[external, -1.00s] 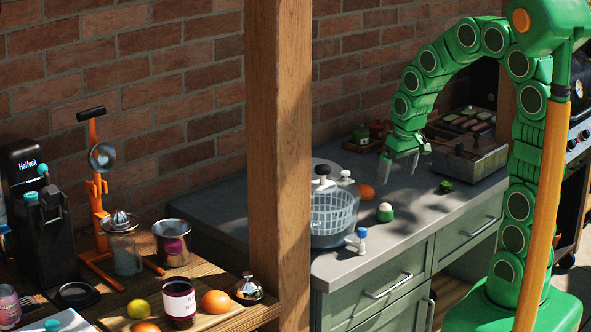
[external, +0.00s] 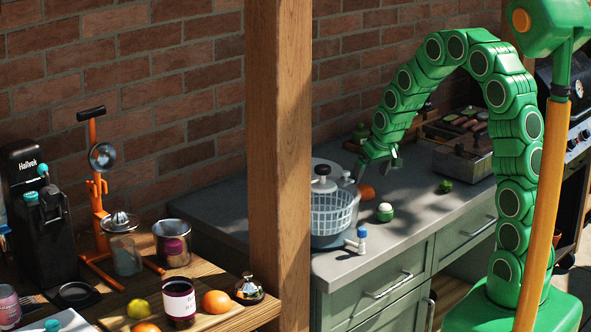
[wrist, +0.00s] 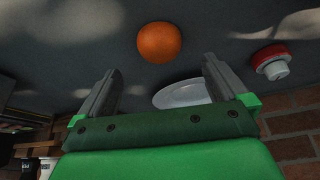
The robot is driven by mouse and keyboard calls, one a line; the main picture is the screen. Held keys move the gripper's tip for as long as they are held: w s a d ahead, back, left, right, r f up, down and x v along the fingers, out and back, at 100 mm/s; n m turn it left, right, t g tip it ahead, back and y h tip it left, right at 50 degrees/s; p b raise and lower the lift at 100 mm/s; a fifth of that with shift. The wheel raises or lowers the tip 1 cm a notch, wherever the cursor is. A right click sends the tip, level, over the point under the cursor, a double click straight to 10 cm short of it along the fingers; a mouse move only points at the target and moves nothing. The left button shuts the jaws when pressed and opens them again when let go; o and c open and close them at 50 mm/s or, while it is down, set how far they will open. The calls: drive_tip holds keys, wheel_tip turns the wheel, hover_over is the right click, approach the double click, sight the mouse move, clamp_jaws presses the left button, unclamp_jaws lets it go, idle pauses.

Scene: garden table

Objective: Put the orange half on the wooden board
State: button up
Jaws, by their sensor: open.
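My gripper (external: 378,168) is open and empty, above the counter close to the orange. In the wrist view my gripper (wrist: 160,65) has its fingers spread, with the orange just beyond the fingertips and apart from them. A wooden board (external: 211,318) appears to lie on the left table, under a jar and fruit.
The salad spinner (external: 333,212) stands at the counter's left, near my gripper. A white-topped green jar (external: 385,212) and a small blue-topped item (external: 360,240) are in front. A wooden post (external: 280,150) separates the table from the counter. A white plate (wrist: 182,95) shows between my fingers.

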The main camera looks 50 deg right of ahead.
sight(365, 187)
drive_tip(key=shift+x, duration=3)
drive_tip(key=shift+s, duration=0.15)
